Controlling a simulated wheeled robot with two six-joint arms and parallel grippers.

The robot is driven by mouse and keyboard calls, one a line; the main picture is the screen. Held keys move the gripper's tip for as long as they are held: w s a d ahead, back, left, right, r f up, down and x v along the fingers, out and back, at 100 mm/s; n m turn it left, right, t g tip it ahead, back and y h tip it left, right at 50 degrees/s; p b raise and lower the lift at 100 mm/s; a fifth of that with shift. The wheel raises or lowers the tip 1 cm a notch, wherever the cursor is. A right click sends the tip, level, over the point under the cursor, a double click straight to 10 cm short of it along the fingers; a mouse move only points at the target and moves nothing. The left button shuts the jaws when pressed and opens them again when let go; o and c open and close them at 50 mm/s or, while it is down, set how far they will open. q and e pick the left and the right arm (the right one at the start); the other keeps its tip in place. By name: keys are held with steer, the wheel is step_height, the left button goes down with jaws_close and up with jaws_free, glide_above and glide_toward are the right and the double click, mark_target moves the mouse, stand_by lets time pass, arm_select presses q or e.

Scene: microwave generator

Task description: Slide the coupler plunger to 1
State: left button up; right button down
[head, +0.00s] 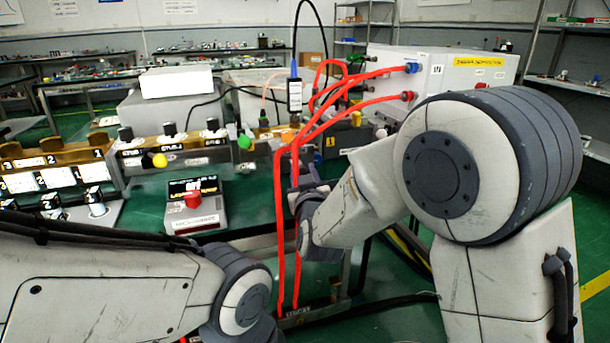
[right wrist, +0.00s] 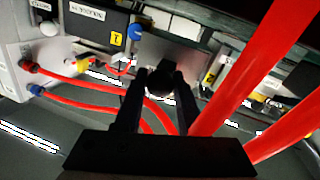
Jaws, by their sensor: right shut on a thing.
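My right gripper (right wrist: 158,88) is shut on a dark round knob (right wrist: 159,80), which looks like the coupler plunger, in front of a grey metal plate. In the head view my right gripper (head: 301,186) is partly behind red cables, and the knob is hidden there. A yellow tag marked 1 (right wrist: 116,40) is on a dark block to the left in the wrist view, and another yellow tag (right wrist: 212,75) is to the right. A yellow 1 tag (head: 330,141) also shows in the head view. My left arm is at lower left, with its gripper out of view.
Thick red cables (head: 279,220) hang close beside my right gripper, and also cross the right of the wrist view. A white cabinet (head: 440,72) stands behind my right arm. A grey box with a red button (head: 193,199) sits on the green bench, left of the cables.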

steer(key=shift+w+a, duration=0.25)
steer(key=shift+w, duration=0.4)
steer(key=c, duration=0.5)
jaws_free()
steer(key=s, duration=0.3)
steer(key=s+d, duration=0.1)
steer(key=s, duration=0.3)
steer(key=s+p, duration=0.1)
steer(key=s, duration=0.2)
steer(key=shift+s+d, duration=0.15)
steer(key=shift+s, duration=0.05)
